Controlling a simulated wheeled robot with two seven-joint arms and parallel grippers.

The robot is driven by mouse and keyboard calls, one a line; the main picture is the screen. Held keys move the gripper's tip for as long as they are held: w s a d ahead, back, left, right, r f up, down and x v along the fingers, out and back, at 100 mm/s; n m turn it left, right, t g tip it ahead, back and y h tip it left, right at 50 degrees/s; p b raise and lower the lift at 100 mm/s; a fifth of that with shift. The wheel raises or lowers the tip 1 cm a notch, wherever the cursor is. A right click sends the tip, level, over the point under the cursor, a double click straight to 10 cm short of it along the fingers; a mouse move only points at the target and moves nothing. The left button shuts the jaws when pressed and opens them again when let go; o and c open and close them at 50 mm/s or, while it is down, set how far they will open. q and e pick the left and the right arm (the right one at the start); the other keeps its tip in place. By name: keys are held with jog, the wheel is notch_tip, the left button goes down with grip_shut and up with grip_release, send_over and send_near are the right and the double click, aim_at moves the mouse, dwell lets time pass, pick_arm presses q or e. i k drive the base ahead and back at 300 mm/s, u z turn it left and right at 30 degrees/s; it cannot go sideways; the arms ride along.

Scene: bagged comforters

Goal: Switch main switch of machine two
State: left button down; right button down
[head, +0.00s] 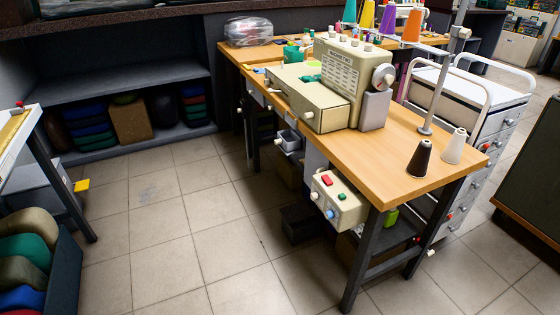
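A beige sewing machine (340,85) stands on a wooden-topped table (400,140). It carries a label plate (342,74) whose text is too small to read surely. A beige control box (339,200) hangs under the table's front edge. On its face are red buttons (327,182), a blue knob (332,213) and other small controls. I cannot tell which control is the main switch or how it is set. Neither of my grippers is in view.
A brown cone (420,158) and a white cone (454,146) stand on the table's right end. A white drawer cart (470,90) is behind it. A crate of folded fabric (65,265) is at lower left. The tiled floor (165,230) left of the table is clear.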

aim_at(327, 178)
jog(key=z, duration=0.3)
jog(key=i, duration=1)
jog(key=z, duration=0.7)
